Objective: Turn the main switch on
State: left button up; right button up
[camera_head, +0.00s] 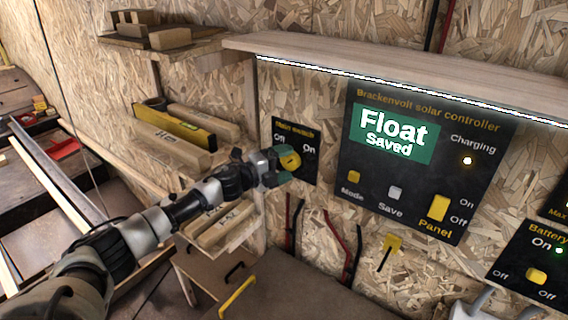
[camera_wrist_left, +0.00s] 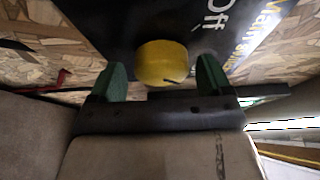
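The main switch is a round yellow knob (camera_head: 290,160) on a small black panel (camera_head: 308,136) on the chipboard wall, left of the solar controller. My left gripper (camera_head: 277,165) is at this knob and partly covers it. In the left wrist view, the green fingertips (camera_wrist_left: 163,82) stand open on either side of the knob (camera_wrist_left: 162,62), with a visible gap on each side. A short dark mark shows on the knob's lower right edge there. The word "Off" is readable beside the knob. Which position the knob is in, I cannot tell. My right gripper cannot be made out.
The solar controller (camera_head: 350,190) shows "Float Saved" with a lit charging lamp. A battery panel (camera_head: 520,285) is at the right. A wooden shelf (camera_head: 400,70) with a light strip runs above. Side shelves hold a yellow level (camera_head: 180,132) and wood blocks. Cables hang below.

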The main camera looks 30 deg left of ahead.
pick_arm(q)
jog(key=b+v, duration=0.2)
jog(key=v, duration=0.5)
jog(key=shift+s, duration=0.25)
dwell(0.5)
